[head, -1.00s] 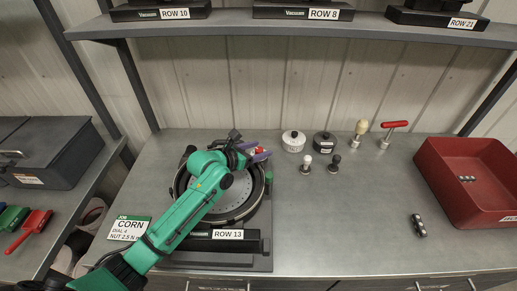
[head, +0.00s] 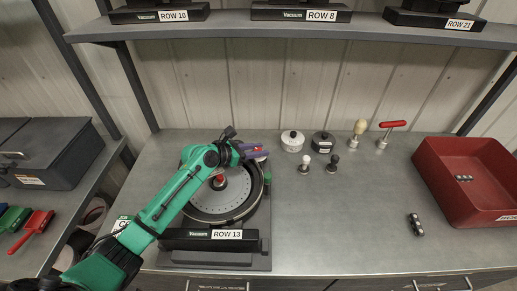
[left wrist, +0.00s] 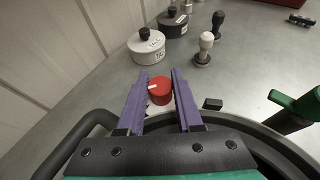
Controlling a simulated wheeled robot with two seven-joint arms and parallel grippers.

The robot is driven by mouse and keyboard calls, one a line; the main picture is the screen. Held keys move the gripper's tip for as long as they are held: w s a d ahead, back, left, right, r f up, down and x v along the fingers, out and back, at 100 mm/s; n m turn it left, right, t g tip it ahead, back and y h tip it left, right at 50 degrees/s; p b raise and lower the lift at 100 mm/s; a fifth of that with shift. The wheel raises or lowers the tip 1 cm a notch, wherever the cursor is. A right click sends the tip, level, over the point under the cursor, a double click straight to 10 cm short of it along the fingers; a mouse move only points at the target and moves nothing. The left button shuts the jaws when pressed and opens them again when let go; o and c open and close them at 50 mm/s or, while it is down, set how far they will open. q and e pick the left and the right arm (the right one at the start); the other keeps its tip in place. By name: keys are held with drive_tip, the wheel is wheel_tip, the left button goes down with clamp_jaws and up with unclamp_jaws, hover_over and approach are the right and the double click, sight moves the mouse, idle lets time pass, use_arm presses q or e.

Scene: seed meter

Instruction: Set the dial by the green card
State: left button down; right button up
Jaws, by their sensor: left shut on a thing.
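The ROW 13 seed meter (head: 213,235) lies on the bench with its round pale disc (head: 235,200) showing. The red dial (left wrist: 160,91), with a white mark on top, sits at the meter's far right edge. My left gripper (head: 256,151) has its purple fingers on both sides of the dial and is shut on it; in the left wrist view the fingers (left wrist: 160,88) flank the red cap. The dial's numbers cannot be read. The green-topped job card (head: 121,225) is mostly covered by my left arm. My right gripper is not in view.
Behind the dial stand a white pot (head: 292,141), a dark pot (head: 323,142), two small knobbed tools and a red T-handle (head: 392,125). A red bin (head: 448,207) is at the right. The bench's middle right is mostly clear.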

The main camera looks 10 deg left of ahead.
use_arm(q)
drive_tip(key=m+g+h+b, duration=0.1)
drive_tip(key=m+g+h, duration=0.1)
drive_tip(key=shift+w+f+m, duration=0.1)
drive_tip(key=shift+f+m, duration=0.05)
drive_tip(key=shift+m, duration=0.15)
drive_tip(key=m+g+h+b, duration=0.1)
drive_tip(key=m+g+b, duration=0.1)
drive_tip(key=b, duration=0.2)
drive_tip(key=m+g+b, duration=0.3)
drive_tip(key=shift+f+g+h+b, duration=0.2)
drive_tip(key=shift+g+h+b, duration=0.1)
drive_tip(key=shift+h+b, duration=0.1)
drive_tip(key=m+g+b, duration=0.1)
drive_tip(key=b, duration=0.6)
drive_tip(key=shift+r+m+g+b, duration=0.15)
drive_tip(key=shift+m+g+b, duration=0.15)
drive_tip(key=shift+g, duration=0.1)
drive_tip(key=shift+r+b, duration=0.2)
drive_tip(key=shift+b, duration=0.15)
drive_tip(key=c, duration=0.6)
unclamp_jaws()
drive_tip(key=shift+o, duration=0.2)
